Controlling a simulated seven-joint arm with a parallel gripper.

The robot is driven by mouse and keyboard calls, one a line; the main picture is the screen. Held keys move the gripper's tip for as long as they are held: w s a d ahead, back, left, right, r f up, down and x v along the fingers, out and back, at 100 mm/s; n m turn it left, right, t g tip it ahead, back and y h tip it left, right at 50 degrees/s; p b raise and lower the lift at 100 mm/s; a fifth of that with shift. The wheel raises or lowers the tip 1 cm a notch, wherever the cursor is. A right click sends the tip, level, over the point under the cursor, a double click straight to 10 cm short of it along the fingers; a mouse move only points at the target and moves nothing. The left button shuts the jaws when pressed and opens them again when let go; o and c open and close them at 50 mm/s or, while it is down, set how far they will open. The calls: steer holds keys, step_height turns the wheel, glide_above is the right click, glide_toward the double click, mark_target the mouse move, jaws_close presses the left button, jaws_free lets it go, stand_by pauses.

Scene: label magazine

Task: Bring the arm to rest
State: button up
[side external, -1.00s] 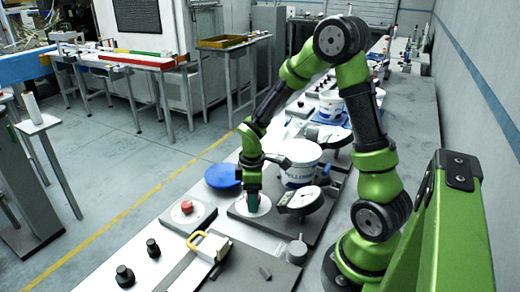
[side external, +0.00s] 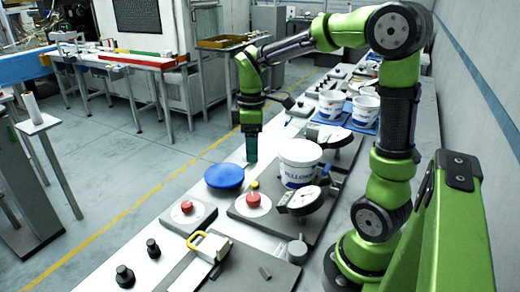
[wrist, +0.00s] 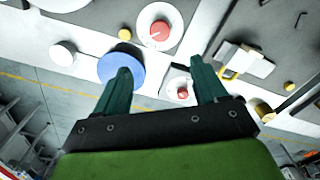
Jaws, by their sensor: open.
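My gripper (side external: 252,148) is at the end of my green arm, raised above the white bench, behind the blue disc (side external: 224,176) in the side view. In the wrist view its two dark green fingers (wrist: 160,82) are spread apart with nothing between them. The blue disc also shows in the wrist view (wrist: 120,62), partly behind the left finger. A red knob on a round white plate (side external: 254,200) stands below and in front of my gripper, apart from it.
A white bucket (side external: 300,160) stands beside a round gauge (side external: 304,198) on the bench. A second red knob (side external: 187,207), black knobs (side external: 124,275) and a yellow-handled latch (side external: 208,246) lie nearer the front. More white buckets (side external: 365,112) stand farther back.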

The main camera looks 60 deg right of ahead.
steer(key=shift+r, duration=0.2)
steer(key=s+a+r+m+t+y, duration=0.1)
steer(key=s+a+r+m+t, duration=0.1)
steer(key=s+a+m+t, duration=0.1)
steer(key=s+a+r+m+t+y, duration=0.1)
steer(key=s+a+m+t, duration=0.3)
steer(key=a, duration=0.5)
steer(key=s+r+m, duration=0.1)
steer(key=s+m, duration=0.1)
steer(key=m, duration=0.1)
steer(key=shift+a+r, duration=0.15)
steer(key=shift+r, duration=0.25)
